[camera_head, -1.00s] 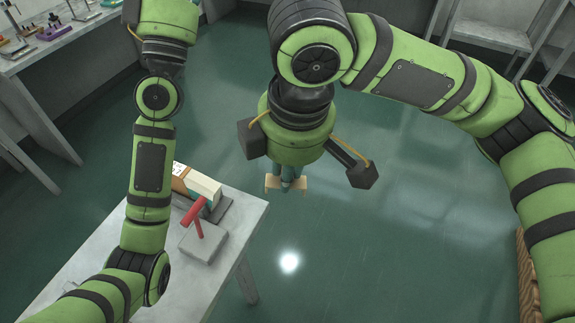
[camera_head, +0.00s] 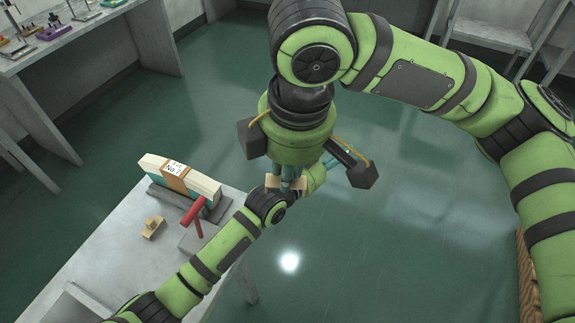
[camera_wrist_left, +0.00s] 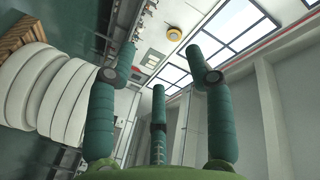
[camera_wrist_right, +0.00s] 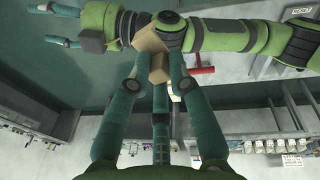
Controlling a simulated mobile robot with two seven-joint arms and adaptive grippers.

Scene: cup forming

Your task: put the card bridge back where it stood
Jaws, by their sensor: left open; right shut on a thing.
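The card bridge (camera_head: 272,180) is a tan folded piece held in my right gripper (camera_head: 289,184), off the table's right side over the floor. In the right wrist view the tan card bridge (camera_wrist_right: 152,40) sits at the closed teal fingertips (camera_wrist_right: 160,72).
The pale table (camera_head: 120,250) holds a long cream-topped block (camera_head: 205,187) with a label band, a red T-shaped tool (camera_head: 194,211) on a grey block (camera_head: 190,240), and a small wooden piece (camera_head: 152,228). A bench (camera_head: 60,50) stands at the back left.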

